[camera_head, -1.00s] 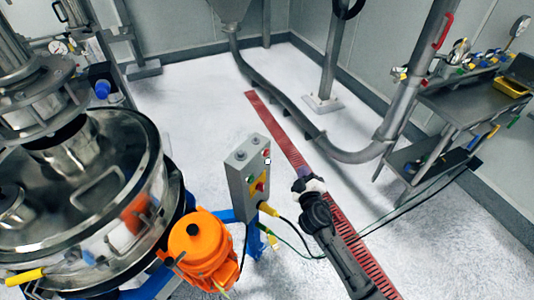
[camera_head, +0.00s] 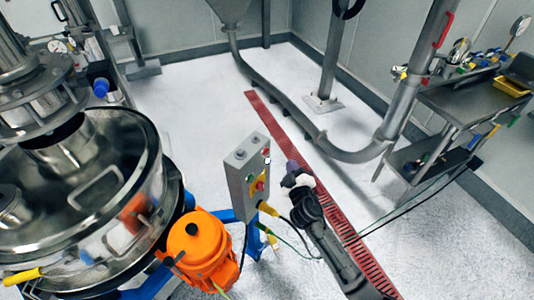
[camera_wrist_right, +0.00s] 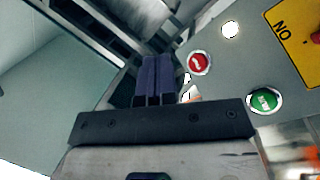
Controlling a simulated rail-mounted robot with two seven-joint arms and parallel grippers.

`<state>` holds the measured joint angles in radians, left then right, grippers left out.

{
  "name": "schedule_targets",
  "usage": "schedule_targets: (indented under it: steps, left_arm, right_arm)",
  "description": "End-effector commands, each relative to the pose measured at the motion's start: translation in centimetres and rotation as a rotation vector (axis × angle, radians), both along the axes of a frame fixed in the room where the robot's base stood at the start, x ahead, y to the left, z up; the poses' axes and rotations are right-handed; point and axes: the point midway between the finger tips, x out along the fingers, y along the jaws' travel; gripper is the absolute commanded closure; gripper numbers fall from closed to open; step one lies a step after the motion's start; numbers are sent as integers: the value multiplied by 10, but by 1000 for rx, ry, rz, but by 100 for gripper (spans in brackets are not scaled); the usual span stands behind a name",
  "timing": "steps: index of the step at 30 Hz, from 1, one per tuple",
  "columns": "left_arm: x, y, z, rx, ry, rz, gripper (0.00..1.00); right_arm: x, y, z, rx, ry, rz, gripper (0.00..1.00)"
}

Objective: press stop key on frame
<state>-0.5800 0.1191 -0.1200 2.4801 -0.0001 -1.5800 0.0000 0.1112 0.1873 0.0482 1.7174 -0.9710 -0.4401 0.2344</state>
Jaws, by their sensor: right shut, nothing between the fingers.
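The control box (camera_head: 240,172) is a grey upright box with buttons on its right-hand face. In the right wrist view, a red round button (camera_wrist_right: 199,62) with small white lettering sits on the grey panel, apart from a green round button (camera_wrist_right: 265,99). A yellow plate (camera_wrist_right: 291,28) with the word ON and a red knob is at the upper right. My right gripper (camera_head: 291,166) is shut and empty, just right of the box face. In the wrist view its dark fingers (camera_wrist_right: 155,75) lie left of the red button with a gap. My left gripper is not in view.
An orange motor (camera_head: 200,250) and a large steel sifter (camera_head: 90,200) stand left of the box. A red floor grating (camera_head: 275,120) runs past on the right. Steel pipes (camera_head: 335,150) and a bench (camera_head: 470,100) stand further right. Cables hang below the box.

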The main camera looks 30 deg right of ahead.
Motion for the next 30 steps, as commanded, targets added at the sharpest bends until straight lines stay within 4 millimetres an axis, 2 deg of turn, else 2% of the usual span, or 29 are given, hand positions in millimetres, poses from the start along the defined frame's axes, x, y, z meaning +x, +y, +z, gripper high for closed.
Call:
schedule_targets:
  steps: [6, 15, 30]
  left_arm:
    - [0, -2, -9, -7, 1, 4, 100]
    - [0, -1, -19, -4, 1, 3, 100]
    - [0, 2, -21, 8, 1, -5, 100]
  right_arm:
    - [26, 10, -2, 2, -1, 1, 100]
    - [49, 19, -2, 1, 0, -1, 100]
    - [55, 22, 0, 1, 0, 0, 100]
